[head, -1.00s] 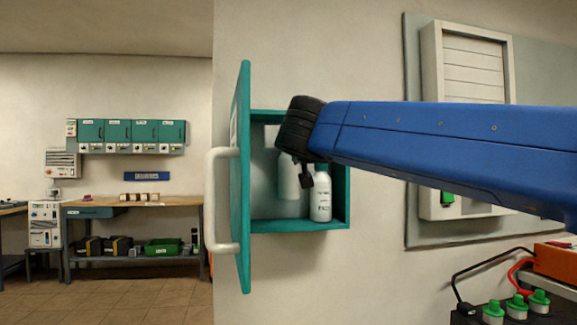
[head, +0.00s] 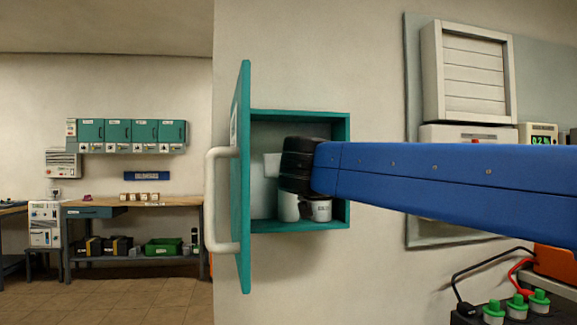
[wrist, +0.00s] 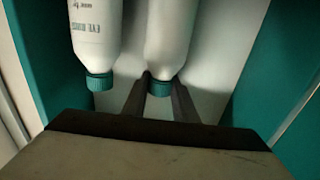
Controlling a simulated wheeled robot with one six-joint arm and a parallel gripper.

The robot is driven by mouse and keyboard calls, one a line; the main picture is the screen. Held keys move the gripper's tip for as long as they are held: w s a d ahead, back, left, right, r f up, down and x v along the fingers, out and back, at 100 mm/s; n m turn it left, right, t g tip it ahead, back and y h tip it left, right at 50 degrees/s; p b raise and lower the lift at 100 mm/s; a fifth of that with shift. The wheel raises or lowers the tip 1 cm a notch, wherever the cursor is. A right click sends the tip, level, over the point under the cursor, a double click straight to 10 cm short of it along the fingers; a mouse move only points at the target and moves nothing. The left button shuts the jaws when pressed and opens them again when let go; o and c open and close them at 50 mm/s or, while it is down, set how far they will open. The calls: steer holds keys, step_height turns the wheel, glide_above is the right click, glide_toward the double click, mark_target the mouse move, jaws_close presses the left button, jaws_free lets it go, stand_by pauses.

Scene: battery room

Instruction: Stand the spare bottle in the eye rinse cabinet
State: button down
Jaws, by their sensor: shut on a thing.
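The eye rinse cabinet (head: 341,172) is a teal wall box with its door (head: 242,180) swung open at the left. My gripper (wrist: 162,82) is inside it, shut on the spare bottle (wrist: 172,35) at its green cap. This white bottle shows below my black wrist in the head view (head: 288,207), upright, its base close to the cabinet floor; I cannot tell if it touches. A second white bottle with a printed label (head: 317,213) stands just right of it, and on the left in the wrist view (wrist: 95,30). My wrist hides both tops in the head view.
The door's white handle (head: 212,200) sticks out at the left. A white louvred panel (head: 470,70) is on the wall to the right. Green-capped battery terminals (head: 515,305) with cables are at lower right. A workbench (head: 150,205) stands far left.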

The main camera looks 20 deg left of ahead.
steer(key=c, duration=1.4)
jaws_free()
steer(key=shift+c, duration=0.2)
steer(key=shift+r, duration=0.1)
steer(key=v, duration=1.2)
